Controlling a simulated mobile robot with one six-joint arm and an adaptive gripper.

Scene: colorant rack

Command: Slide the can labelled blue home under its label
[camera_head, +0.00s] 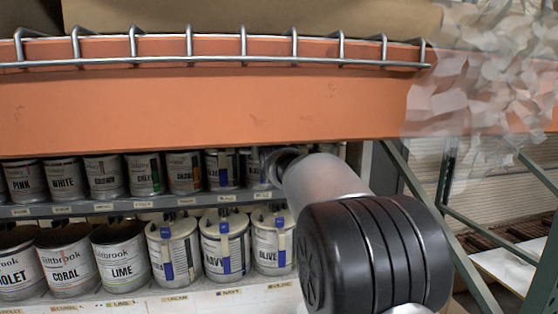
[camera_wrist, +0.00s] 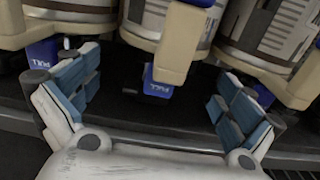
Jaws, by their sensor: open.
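No can reads clearly as blue. In the head view, small print is unreadable on the upper-shelf cans with blue tabs (camera_head: 220,168), left of my arm. The wrist view shows my gripper (camera_wrist: 157,75) open, its blue-padded fingers spread either side of a beige handle (camera_wrist: 183,42) with a blue pull tab (camera_wrist: 157,86). The handle is on the front of a grey-white can (camera_wrist: 147,14), whose name is out of view. The fingers do not appear closed on it. In the head view my arm hides the gripper and the shelf's right end.
Neighbouring cans with similar handles stand close on the left (camera_wrist: 70,12) and right (camera_wrist: 270,35). The lower shelf holds several cans, including navy (camera_head: 225,245) and lime (camera_head: 120,257). An orange beam (camera_head: 200,100) spans above; a green upright (camera_head: 420,185) stands right.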

